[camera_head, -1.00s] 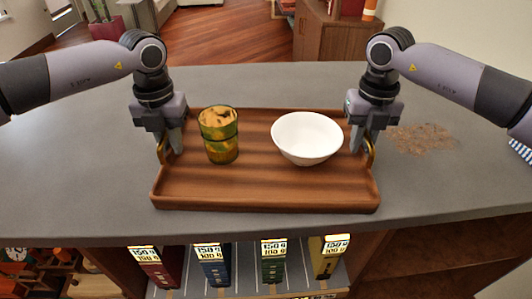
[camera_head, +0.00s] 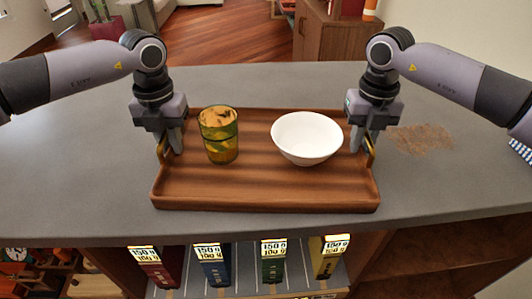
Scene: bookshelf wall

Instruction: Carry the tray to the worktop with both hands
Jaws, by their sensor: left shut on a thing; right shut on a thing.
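The brown wooden tray (camera_head: 265,190) is in the middle of the head view, level and on or just above the grey worktop (camera_head: 80,160); I cannot tell whether it touches. A green and amber patterned glass (camera_head: 220,140) stands upright on its left part. A white bowl (camera_head: 307,137) stands upright on its right part. My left gripper (camera_head: 172,146) is shut on the tray's left brass handle, and my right gripper (camera_head: 363,144) is shut on the right brass handle (camera_head: 369,155). The fingertips partly hide both handles.
A brown crumbly patch (camera_head: 422,138) lies on the worktop right of the tray. A blue-and-white striped item (camera_head: 521,150) is at the right edge. Boxes with price labels (camera_head: 273,262) stand on a shelf below the front edge. The worktop left of the tray is clear.

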